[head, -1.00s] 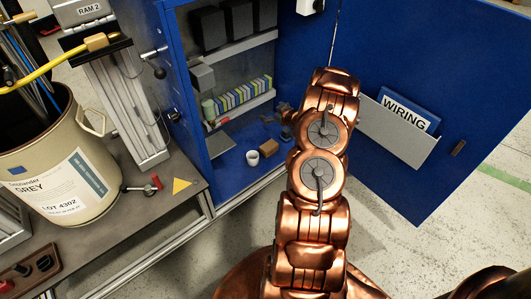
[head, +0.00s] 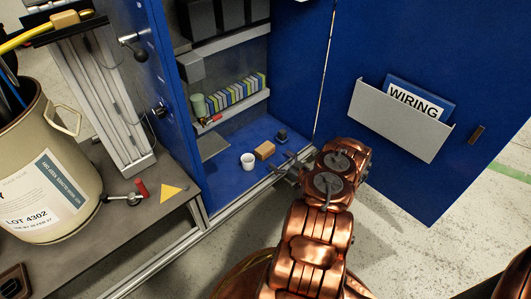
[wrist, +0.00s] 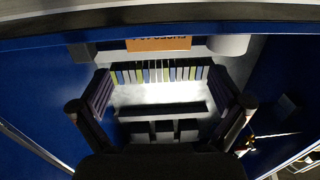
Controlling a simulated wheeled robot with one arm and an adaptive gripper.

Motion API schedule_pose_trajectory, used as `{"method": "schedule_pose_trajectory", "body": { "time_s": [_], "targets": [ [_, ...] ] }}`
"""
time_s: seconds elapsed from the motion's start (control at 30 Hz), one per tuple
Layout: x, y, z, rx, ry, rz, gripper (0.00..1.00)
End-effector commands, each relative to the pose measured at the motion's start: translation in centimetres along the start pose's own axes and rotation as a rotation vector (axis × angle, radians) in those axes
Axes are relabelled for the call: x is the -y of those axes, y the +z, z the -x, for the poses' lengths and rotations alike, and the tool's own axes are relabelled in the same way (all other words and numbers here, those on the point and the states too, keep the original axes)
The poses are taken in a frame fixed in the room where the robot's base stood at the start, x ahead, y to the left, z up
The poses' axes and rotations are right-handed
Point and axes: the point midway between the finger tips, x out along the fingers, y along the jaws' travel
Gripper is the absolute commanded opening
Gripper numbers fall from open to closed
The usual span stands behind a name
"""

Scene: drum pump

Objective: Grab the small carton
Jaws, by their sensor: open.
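The small carton (head: 265,151) is a light brown box on the blue cabinet floor, beside a white cup (head: 248,160). In the wrist view, the carton (wrist: 158,44) shows orange-brown at the top centre, with upside-down lettering that seems to read FUSES. My gripper (head: 285,168) is just in front and to the right of the carton, at the cabinet opening. In the wrist view, my gripper's (wrist: 161,90) two fingers stand wide apart with nothing held between them. The carton lies beyond the fingertips, apart from them.
A small dark object (head: 282,135) stands behind the carton to the right. A shelf (head: 232,111) with a row of coloured items is above. The blue door (head: 400,150) with its WIRING pocket stands open at right. A bench (head: 130,215) with a drum is at left.

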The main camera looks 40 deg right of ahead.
Motion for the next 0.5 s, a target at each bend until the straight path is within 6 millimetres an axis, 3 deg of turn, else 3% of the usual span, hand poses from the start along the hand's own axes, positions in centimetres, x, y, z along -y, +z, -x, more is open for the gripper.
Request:
{"method": "schedule_pose_trajectory", "body": {
  "time_s": [0.5],
  "targets": [
    [-0.3, 0.3, -5.5, -0.001, -0.002, 0.003, 1.0]
  ]
}}
